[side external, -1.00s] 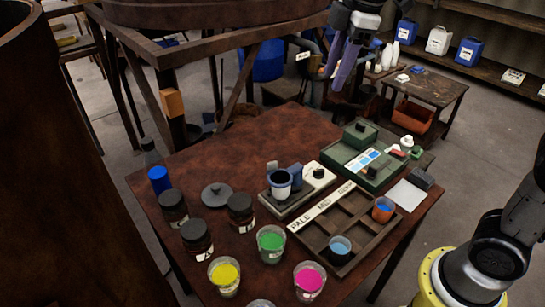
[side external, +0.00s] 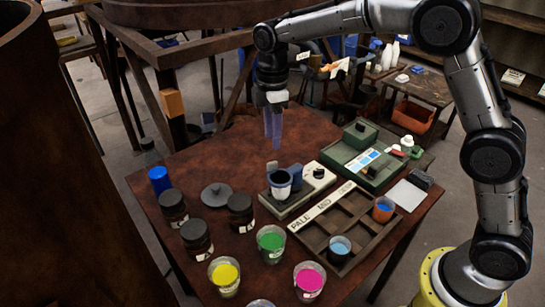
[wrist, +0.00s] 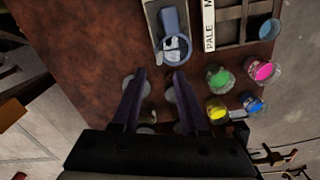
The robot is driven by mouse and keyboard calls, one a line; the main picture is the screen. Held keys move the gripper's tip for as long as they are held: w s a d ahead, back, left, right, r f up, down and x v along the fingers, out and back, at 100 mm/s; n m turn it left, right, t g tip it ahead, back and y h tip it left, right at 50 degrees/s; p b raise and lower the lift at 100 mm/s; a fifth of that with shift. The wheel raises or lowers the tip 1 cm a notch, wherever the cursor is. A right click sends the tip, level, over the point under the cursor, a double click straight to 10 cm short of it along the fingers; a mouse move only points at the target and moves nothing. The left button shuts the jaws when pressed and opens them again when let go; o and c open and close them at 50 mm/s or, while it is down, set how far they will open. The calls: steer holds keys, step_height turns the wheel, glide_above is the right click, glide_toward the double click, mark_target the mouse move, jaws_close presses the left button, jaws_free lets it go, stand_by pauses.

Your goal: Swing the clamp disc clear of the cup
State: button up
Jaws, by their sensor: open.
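In the side view, a pale cup (side external: 281,190) with a dark, blue-rimmed top sits on a light stirrer base (side external: 300,193) with a black knob. A blue block (side external: 296,175) stands right behind the cup. In the wrist view, a blue arm (wrist: 171,20) runs to a round blue rim (wrist: 173,60) with a pale middle. I cannot tell the clamp disc clearly from the cup's rim there. My gripper (side external: 272,145) points down above the table, behind the cup and apart from it. Its purple fingers are spread and empty in the wrist view (wrist: 160,76).
Yellow (side external: 225,275), green (side external: 271,242) and magenta (side external: 309,280) cups stand in front. A green device (side external: 362,160) stands right.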

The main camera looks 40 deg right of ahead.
mark_target(273, 162)
step_height(273, 162, down, 8)
steer(key=shift+r, duration=0.15)
stand_by(0.3)
jaws_close()
steer(key=shift+r, duration=0.1)
stand_by(1.2)
